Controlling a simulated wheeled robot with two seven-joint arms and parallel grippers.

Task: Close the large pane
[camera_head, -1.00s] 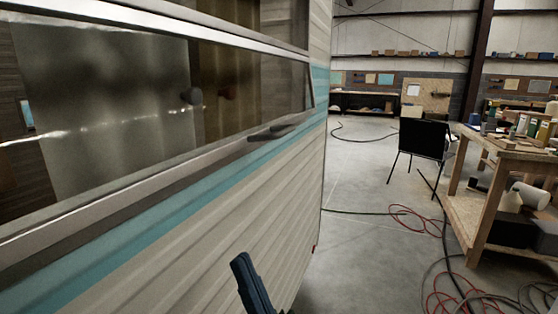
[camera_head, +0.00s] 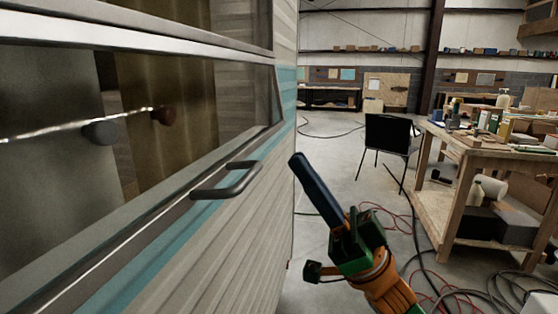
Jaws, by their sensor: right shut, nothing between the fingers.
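The large pane (camera_head: 55,115) is the wide glass window on the camper's side, filling the left of the head view. Its lower frame carries a dark bar handle (camera_head: 236,188) near its right corner. The lower frame appears to stand out from the camper wall, but how far is hard to tell. My right gripper (camera_head: 299,162) is shut and empty, its dark fingers pointing up and left. It appears to the right of the handle and apart from it. My left gripper is out of view.
The camper's ribbed wall (camera_head: 225,245) runs below the pane. Red and black cables lie on the concrete floor. Open floor lies between camper and chair.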

